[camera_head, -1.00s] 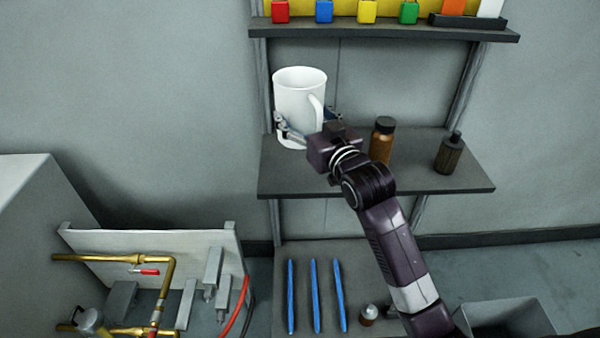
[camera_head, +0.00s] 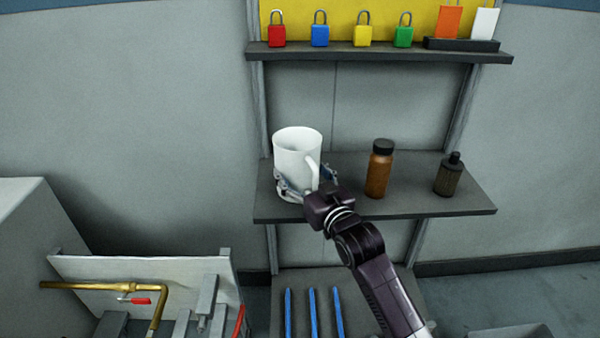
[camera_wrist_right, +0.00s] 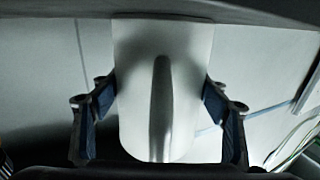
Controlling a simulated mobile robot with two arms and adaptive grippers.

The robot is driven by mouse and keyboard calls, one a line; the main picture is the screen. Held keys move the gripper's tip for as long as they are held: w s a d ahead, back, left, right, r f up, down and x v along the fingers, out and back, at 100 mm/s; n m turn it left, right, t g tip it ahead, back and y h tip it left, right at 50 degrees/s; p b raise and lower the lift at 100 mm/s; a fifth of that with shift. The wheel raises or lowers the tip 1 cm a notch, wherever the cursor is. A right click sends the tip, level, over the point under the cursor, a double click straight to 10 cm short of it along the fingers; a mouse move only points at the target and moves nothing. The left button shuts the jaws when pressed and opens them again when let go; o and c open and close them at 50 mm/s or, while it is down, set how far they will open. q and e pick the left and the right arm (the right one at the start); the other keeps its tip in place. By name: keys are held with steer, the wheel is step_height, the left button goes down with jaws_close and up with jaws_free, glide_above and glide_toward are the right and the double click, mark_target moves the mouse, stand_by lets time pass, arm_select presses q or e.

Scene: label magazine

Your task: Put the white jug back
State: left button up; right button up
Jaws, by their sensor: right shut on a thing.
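The white jug (camera_head: 297,155) is upright at the left end of the middle shelf (camera_head: 420,205) in the head view, its handle toward my arm. Its base is at the shelf surface; I cannot tell whether it bears its full weight there. My right gripper (camera_head: 306,182) is shut around the jug's lower part, one finger on each side. In the right wrist view the jug (camera_wrist_right: 190,60) fills the middle, with its handle facing the camera and the blue finger pads of my right gripper (camera_wrist_right: 160,100) against both sides. My left gripper is not in view.
A brown bottle (camera_head: 379,172) and a dark bottle (camera_head: 449,175) stand right of the jug on the same shelf. An upper shelf (camera_head: 375,53) holds several coloured padlocks. Blue sticks (camera_head: 312,312) lie on the lower shelf. Brass pipework (camera_head: 100,287) stands at lower left.

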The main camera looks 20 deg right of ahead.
steer(key=o, duration=1.8)
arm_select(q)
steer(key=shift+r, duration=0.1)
arm_select(e)
steer(key=shift+s, duration=0.6)
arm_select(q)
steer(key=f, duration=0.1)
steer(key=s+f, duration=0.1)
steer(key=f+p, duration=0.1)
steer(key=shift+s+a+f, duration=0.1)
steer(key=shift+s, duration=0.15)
arm_select(e)
steer(key=s+d, duration=0.1)
steer(key=s, duration=1)
steer(key=shift+d+r, duration=0.15)
steer(key=shift+r, duration=0.05)
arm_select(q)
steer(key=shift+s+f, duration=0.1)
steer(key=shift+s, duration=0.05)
arm_select(e)
steer(key=shift+w, duration=0.1)
